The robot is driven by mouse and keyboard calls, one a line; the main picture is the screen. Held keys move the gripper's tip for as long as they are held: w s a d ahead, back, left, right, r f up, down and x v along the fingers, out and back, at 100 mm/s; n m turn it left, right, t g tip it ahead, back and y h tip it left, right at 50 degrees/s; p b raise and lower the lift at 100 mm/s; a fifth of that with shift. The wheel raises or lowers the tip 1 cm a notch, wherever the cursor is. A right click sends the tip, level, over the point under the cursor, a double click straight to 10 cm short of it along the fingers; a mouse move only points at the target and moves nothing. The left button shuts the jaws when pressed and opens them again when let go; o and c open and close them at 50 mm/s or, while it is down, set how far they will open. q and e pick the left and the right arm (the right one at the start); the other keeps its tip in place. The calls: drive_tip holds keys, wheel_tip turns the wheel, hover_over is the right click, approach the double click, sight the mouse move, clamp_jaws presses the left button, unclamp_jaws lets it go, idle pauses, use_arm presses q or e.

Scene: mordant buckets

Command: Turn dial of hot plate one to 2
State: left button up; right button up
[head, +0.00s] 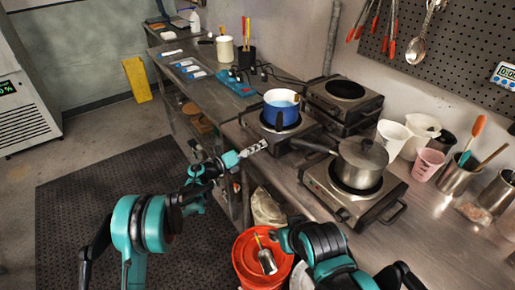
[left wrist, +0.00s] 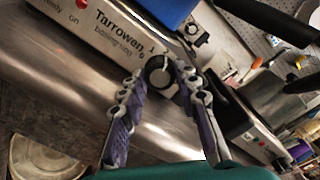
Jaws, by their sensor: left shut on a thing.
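The hot plate (head: 297,127) with a blue pot (head: 280,113) on it stands at the bench's front edge. Its front panel (left wrist: 115,38), lettered "Tarrowen", shows in the left wrist view. Its round dial (left wrist: 158,68) sits between my left fingertips, with small printed digits above it. My left gripper (head: 256,148) reaches the panel from the left and is shut on the dial; it also shows in the left wrist view (left wrist: 160,82). The dial's exact setting is unclear. My right arm is low in the head view; its fingers cannot be made out.
A second hot plate (head: 338,200) holds a lidded steel pot (head: 361,163), its handle pointing left. Another hot plate (head: 344,99) stands behind. White cups (head: 392,138) and utensil holders (head: 454,176) line the right. An orange bucket (head: 245,262) stands below the bench edge.

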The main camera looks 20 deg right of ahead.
use_arm(q)
drive_tip(key=o, duration=1.2)
drive_tip(key=shift+c, duration=0.2)
drive_tip(key=v, duration=1.2)
